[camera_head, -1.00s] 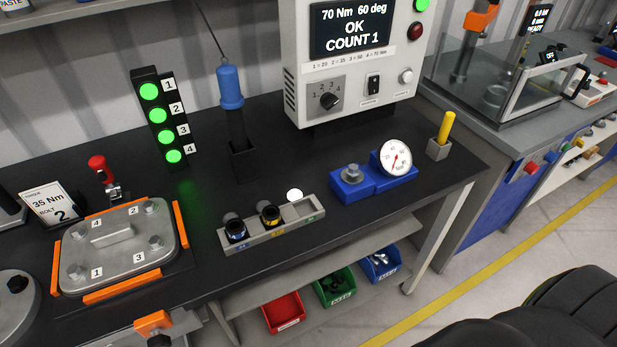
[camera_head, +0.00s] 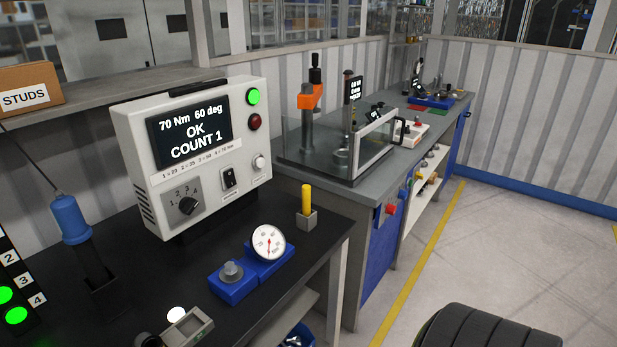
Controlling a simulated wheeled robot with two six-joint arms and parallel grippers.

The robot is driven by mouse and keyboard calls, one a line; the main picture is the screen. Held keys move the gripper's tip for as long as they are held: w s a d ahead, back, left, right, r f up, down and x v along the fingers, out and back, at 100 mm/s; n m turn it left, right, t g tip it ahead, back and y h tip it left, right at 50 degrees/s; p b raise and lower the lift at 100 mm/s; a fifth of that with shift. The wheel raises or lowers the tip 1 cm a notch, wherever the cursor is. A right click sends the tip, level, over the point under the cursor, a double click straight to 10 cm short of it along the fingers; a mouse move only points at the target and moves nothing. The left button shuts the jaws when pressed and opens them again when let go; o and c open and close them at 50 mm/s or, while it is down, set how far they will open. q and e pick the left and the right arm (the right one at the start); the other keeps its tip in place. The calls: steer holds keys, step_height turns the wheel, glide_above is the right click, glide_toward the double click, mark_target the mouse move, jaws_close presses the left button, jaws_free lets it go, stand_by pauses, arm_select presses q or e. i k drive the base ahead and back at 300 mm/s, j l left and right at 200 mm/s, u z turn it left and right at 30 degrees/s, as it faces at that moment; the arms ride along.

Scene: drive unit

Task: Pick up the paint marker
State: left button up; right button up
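The paint marker (camera_head: 306,198) is a yellow stick standing upright in a small grey square holder (camera_head: 306,220). The holder sits near the right end of the black bench (camera_head: 330,233), right of the blue gauge block. The marker's lower end is hidden inside the holder. Neither of my grippers shows in the head view.
A blue block with a round dial gauge (camera_head: 268,242) stands left of the holder. The torque controller box (camera_head: 195,155) stands behind it. A blue-handled tool (camera_head: 70,219) stands at the left. A grey bench (camera_head: 290,166) adjoins on the right. Floor shows at right.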

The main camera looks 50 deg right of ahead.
mark_target(306, 189)
steer(key=z, duration=1.55)
steer(key=u, duration=2.95)
steer(key=z, duration=2.9)
steer(key=i+u, duration=0.1)
steer(key=i, duration=0.25)
